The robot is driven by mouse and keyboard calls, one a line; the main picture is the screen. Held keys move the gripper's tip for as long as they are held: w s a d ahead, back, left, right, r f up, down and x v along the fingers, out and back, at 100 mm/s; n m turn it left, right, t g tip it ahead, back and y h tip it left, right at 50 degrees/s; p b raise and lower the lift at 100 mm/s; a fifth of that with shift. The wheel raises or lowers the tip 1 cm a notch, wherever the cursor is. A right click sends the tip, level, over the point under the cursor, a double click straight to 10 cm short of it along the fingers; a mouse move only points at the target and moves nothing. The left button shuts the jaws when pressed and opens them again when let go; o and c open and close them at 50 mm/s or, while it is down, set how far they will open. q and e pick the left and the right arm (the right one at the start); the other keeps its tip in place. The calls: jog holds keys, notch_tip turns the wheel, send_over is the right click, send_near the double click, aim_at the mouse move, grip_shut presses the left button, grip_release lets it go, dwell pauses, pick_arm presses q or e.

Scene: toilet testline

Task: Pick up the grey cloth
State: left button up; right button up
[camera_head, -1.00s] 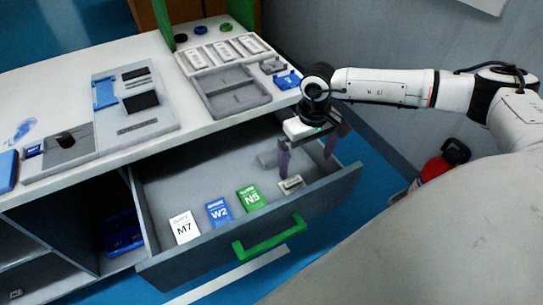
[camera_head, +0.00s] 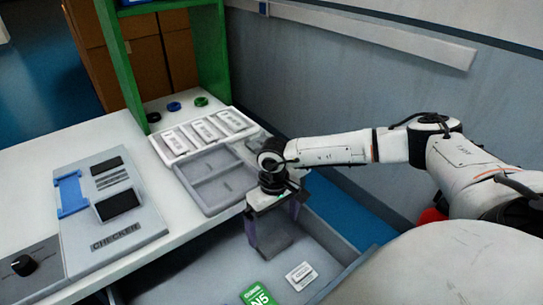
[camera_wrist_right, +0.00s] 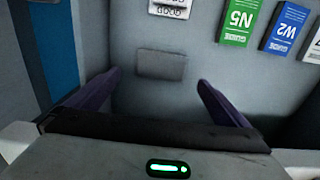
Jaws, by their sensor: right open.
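The grey cloth (camera_head: 277,242) is a small flat grey rectangle on the floor of the open drawer, near its back right corner. It also shows in the right wrist view (camera_wrist_right: 161,64), lying flat just beyond the gap between the fingertips. My right gripper (camera_head: 273,224) is open and empty, pointing down into the drawer. Its two purple fingers stand to either side of the cloth in the picture, and they also show in the right wrist view (camera_wrist_right: 160,80). The exact height of the fingertips above the cloth is hard to tell. My left gripper is not in view.
A white labelled card (camera_head: 301,275) and a green N5 packet (camera_head: 258,297) lie in the drawer near the cloth. A blue W2 packet (camera_wrist_right: 286,28) lies beside N5. The drawer walls are close around. A grey tray (camera_head: 214,204) and a checker device (camera_head: 143,233) are on the counter.

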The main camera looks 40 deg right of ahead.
aim_at(274, 242)
jog(key=f, duration=0.6)
jog(key=shift+s+f, duration=0.3)
jog(key=shift+c, duration=0.4)
jog(key=c, duration=1)
